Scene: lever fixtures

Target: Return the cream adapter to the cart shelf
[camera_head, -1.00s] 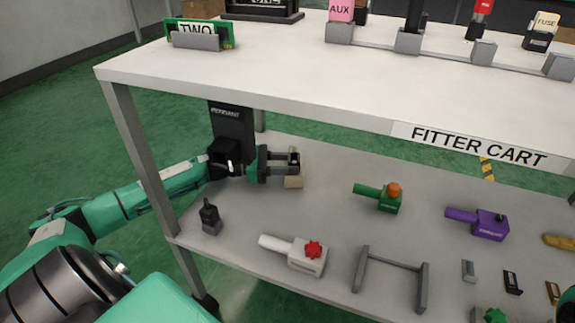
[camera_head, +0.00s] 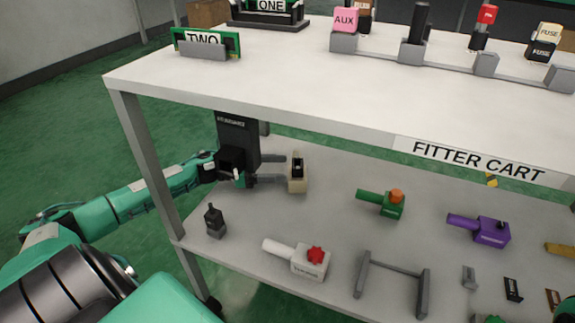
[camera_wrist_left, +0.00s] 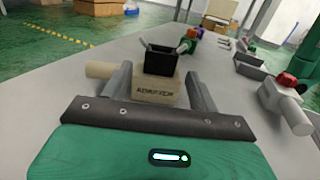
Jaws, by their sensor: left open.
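The cream adapter (camera_head: 297,185) stands on the lower shelf (camera_head: 335,205) of the fitter cart, near its left end. It is a cream block with a black socket on top. In the left wrist view the adapter (camera_wrist_left: 152,90) shows its lettered face and a cream stub to the left. My left gripper (camera_head: 283,168) is open, its two fingers pointing right at the adapter. The fingertips are close to the block, and I see no grip on it. My right gripper is not in view.
A black handheld device (camera_head: 214,222) and a white adapter with a red knob (camera_head: 311,261) stand nearer the front edge. Green (camera_head: 385,204) and purple (camera_head: 485,230) adapters lie to the right. A grey bracket (camera_head: 393,278) is at the front. The white upper shelf (camera_head: 300,85) is overhead.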

